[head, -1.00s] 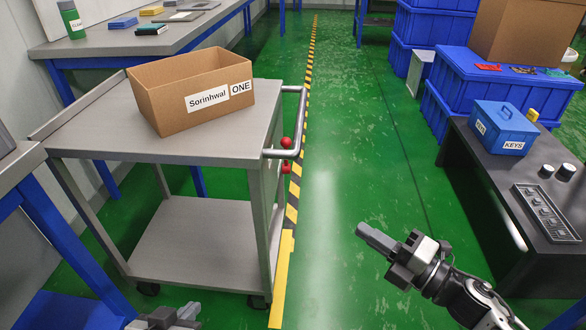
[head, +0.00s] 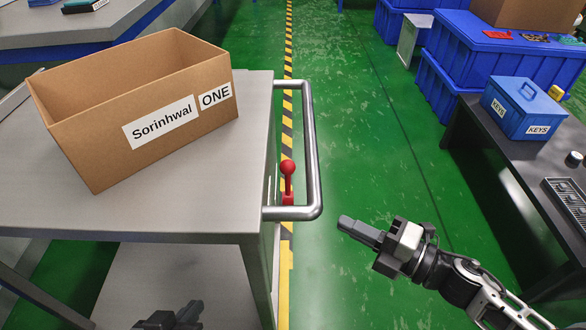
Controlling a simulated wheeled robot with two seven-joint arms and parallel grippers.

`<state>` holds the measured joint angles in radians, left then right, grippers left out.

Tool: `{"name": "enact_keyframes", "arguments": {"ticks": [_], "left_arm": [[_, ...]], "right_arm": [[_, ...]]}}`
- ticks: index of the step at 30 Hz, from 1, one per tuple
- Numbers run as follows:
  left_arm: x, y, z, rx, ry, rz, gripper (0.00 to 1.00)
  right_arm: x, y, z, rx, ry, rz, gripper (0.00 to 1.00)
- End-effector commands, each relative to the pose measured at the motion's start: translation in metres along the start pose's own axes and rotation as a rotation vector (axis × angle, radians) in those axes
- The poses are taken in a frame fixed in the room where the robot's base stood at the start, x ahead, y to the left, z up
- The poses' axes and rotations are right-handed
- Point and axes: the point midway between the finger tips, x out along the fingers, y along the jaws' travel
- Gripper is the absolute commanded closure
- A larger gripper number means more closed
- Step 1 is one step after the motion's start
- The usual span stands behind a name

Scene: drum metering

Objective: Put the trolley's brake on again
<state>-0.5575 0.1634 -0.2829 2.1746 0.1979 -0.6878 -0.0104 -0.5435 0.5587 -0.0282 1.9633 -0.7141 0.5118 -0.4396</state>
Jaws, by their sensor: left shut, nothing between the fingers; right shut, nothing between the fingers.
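The grey metal trolley (head: 235,190) stands at the left in the head view, with a bare steel push handle (head: 309,150) on its right side. A red brake lever with a ball knob (head: 288,168) stands upright at that side, seen through the handle loop; its red base is partly hidden by the handle. My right gripper (head: 346,223) is shut and empty, to the right of the handle and apart from it, pointing left. My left gripper (head: 190,310) is shut and empty, low at the bottom edge, in front of the trolley's lower part.
An open cardboard box (head: 160,115) labelled Sorinhwal ONE sits on the trolley top. A dark bench (head: 480,150) with a blue KEYS box (head: 520,108) stands at the right, blue crates (head: 450,70) behind it. Green floor (head: 370,130) is clear between trolley and bench.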

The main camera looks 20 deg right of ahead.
Motion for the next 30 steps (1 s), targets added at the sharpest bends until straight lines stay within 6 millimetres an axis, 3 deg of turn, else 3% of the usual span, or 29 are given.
{"name": "enact_keyframes", "arguments": {"ticks": [11, 25, 30], "left_arm": [[0.000, 0.000, 0.000, 0.000, 0.001, 0.000, 1.00], [0.000, 0.000, -0.002, 0.002, 0.014, 0.001, 1.00], [0.002, 0.000, -0.002, 0.002, 0.025, 0.002, 1.00]], "right_arm": [[0.009, 0.000, 0.001, -0.001, 0.000, 0.002, 1.00], [0.101, 0.001, 0.001, -0.003, 0.000, 0.003, 1.00], [0.119, 0.000, 0.019, -0.003, -0.001, 0.001, 1.00]]}}
